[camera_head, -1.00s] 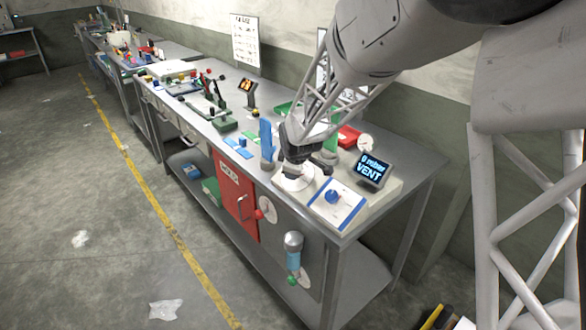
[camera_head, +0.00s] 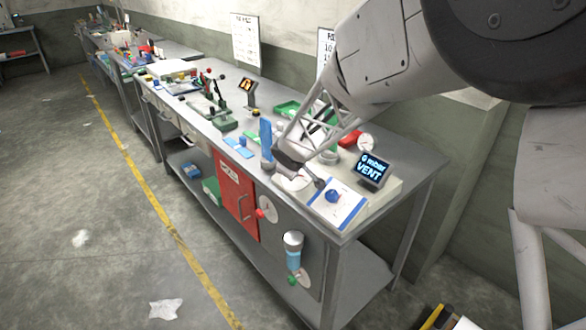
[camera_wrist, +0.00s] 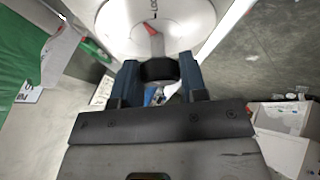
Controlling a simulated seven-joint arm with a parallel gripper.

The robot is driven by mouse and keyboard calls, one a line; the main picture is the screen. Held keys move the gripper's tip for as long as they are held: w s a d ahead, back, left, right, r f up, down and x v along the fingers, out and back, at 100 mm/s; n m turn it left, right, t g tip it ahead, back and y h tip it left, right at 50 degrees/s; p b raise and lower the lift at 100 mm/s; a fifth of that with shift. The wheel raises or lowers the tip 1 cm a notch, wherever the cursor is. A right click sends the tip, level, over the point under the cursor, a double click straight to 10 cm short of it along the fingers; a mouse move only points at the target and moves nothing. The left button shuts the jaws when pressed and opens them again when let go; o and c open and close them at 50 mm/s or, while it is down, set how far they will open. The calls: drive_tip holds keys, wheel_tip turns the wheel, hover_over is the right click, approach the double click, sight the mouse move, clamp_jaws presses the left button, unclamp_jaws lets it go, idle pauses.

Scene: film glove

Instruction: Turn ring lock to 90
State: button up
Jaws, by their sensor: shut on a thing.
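The ring lock shows in the wrist view as a round white dial (camera_wrist: 178,22) with lettering that seems to read "LOCK" and a red pointer mark (camera_wrist: 151,29). A dark round grip (camera_wrist: 158,70) stands below the pointer. My gripper (camera_wrist: 159,73) has its two blue-grey fingers on either side of this grip and is shut on it. In the head view the white dial (camera_head: 291,183) lies on the bench near its front edge, partly hidden under my tilted wrist. The pointer's angle cannot be read against a scale.
A small display (camera_head: 372,170) reading "0 mbar VENT" stands to the right. A blue knob (camera_head: 333,196) sits on a white panel in front of it. A blue upright block (camera_head: 265,138) is close left of my wrist. A red cabinet door (camera_head: 236,203) is below the bench top.

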drive_tip(key=shift+m+t+h, duration=0.35)
drive_tip(key=shift+m+t, duration=0.05)
drive_tip(key=shift+m, duration=0.7)
drive_tip(key=shift+m+t+h, duration=0.35)
drive_tip(key=shift+m+t, duration=0.05)
drive_tip(key=shift+m, duration=0.7)
drive_tip(key=o, duration=0.9)
drive_tip(key=shift+s+a, duration=0.1)
drive_tip(key=shift+s, duration=0.05)
drive_tip(key=shift+v, duration=3.8)
